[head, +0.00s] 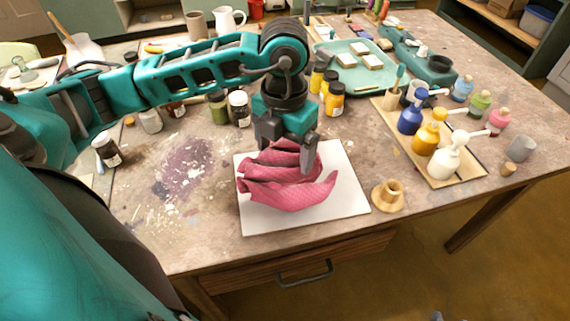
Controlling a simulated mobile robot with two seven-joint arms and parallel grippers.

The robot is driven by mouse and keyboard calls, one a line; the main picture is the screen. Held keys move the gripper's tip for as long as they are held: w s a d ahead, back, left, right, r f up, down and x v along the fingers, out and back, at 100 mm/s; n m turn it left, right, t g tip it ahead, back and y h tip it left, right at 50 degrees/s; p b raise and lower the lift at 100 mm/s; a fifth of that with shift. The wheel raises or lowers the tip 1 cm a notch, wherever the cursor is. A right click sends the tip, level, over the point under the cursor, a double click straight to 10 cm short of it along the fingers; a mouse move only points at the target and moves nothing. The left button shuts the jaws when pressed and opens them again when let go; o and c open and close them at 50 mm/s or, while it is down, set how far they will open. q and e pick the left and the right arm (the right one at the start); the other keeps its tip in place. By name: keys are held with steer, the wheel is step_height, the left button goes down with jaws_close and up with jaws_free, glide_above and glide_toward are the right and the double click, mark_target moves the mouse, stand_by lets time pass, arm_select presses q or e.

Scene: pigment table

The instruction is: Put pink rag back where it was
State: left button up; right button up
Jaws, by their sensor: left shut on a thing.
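The pink rag (290,190) is crumpled in folds over the white sheet (345,190) near the table's front edge. My left gripper (286,155) comes down on the rag from above, with its fingers shut on the rag's upper folds. The rag's lower folds lie on or just above the sheet; I cannot tell which. The fingertips are partly hidden by the cloth.
A small wooden spool-like piece (388,195) stands right of the sheet. A tray (463,180) of pump bottles is farther right. Several jars stand behind my gripper, and a teal tray (345,50) lies behind them. The paint-stained tabletop (185,180) left of the sheet is clear.

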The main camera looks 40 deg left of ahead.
mark_target(285, 165)
arm_select(q)
step_height(285, 165, down, 5)
steer(key=shift+r+b, duration=0.15)
steer(key=shift+b, duration=0.2)
arm_select(e)
steer(key=shift+w+a+r, duration=0.1)
steer(key=shift+w+a, duration=0.05)
steer(key=shift+w, duration=0.1)
arm_select(q)
steer(key=shift+f, duration=0.2)
steer(key=o, duration=0.9)
arm_select(e)
steer(key=shift+a+f, duration=0.1)
steer(key=shift+f, duration=0.1)
arm_select(q)
steer(key=shift+r, duration=0.1)
arm_select(e)
steer(key=shift+r, duration=0.1)
